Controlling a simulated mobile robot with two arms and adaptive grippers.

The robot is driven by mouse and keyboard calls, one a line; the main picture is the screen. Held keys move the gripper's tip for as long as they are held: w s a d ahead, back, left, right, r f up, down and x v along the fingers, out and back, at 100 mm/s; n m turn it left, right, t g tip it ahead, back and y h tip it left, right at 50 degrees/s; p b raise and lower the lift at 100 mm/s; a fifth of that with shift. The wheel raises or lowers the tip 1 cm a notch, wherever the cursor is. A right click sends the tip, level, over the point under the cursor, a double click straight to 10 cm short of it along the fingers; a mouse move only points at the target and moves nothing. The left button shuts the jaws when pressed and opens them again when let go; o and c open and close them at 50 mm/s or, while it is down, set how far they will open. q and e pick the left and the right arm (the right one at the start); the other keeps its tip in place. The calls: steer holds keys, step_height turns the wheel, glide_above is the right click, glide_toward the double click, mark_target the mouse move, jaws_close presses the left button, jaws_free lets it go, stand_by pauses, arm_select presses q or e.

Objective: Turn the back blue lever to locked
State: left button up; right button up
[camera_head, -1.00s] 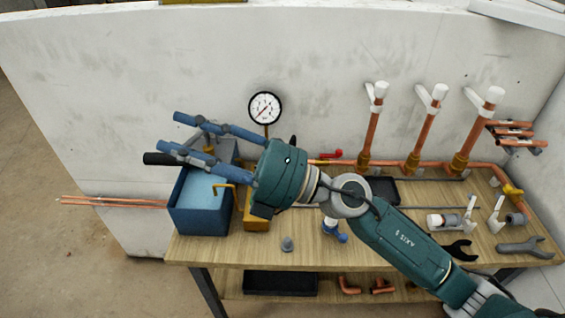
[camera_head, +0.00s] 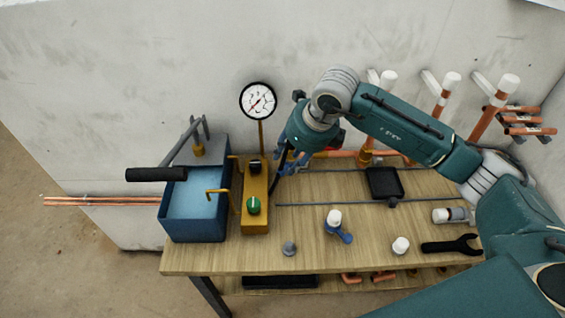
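A valve with a white cap and a blue lever (camera_head: 341,235) stands on the workbench (camera_head: 210,258), near its front middle. The lever points down and to the right. No second blue lever can be made out for certain; the area behind is partly covered by my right arm. My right gripper (camera_head: 286,166) points down beside the yellow pump block, near the back of the bench. Its blue and dark fingers are small and overlap, so I cannot tell whether they are open or hold anything. My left gripper is not in view.
The blue water tank (camera_head: 195,229) with a black handle (camera_head: 157,174) stands left of the yellow block (camera_head: 256,186) and gauge (camera_head: 258,101). A black tray (camera_head: 384,183), white cap (camera_head: 400,245) and black wrench (camera_head: 452,246) lie right. Copper pipes stand behind.

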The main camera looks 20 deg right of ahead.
mark_target(282, 168)
steer(key=p+x, duration=0.1)
steer(key=x, duration=0.3)
steer(key=shift+w+a+f, duration=0.1)
steer(key=shift+w+f, duration=0.1)
steer(key=shift+f, duration=0.1)
steer(key=shift+w+a+f, duration=0.1)
steer(key=shift+w+f, duration=0.05)
steer(key=shift+f, duration=0.6)
jaws_close()
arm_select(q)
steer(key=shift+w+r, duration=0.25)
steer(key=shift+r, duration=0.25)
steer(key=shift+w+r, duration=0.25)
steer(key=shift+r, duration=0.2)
arm_select(e)
steer(key=shift+w+r, duration=0.1)
steer(key=shift+r, duration=0.05)
